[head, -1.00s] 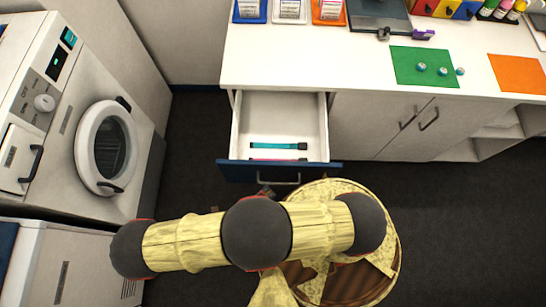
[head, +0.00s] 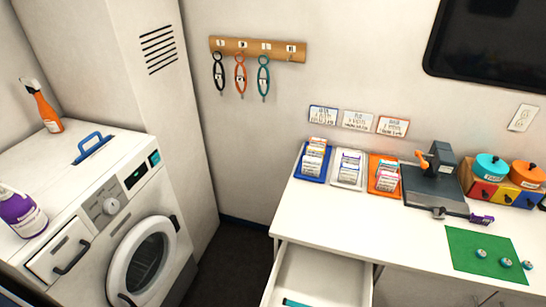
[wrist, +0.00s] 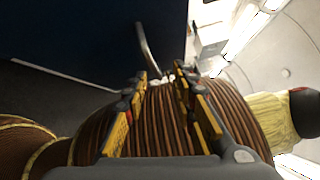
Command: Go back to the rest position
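My gripper (wrist: 168,82) shows only in the wrist view. Its two yellow-padded fingers stand apart with nothing between them. Behind the fingers is a brown ribbed part of my own body. A dark blue panel (wrist: 75,45) with a metal handle (wrist: 150,52) lies beyond the fingertips; it looks like the drawer front, and I see no contact with it. In the head view the white drawer (head: 325,272) under the counter stands open, with a teal item (head: 297,302) inside. My arm and the drawer's front are outside the head view.
The white counter (head: 405,228) holds card trays, a grey device (head: 437,185), coloured pots and a green mat (head: 492,255). A washing machine (head: 140,235) stands at left, with an orange spray bottle (head: 47,108) and a purple bottle (head: 20,212) nearby. Dark floor lies between.

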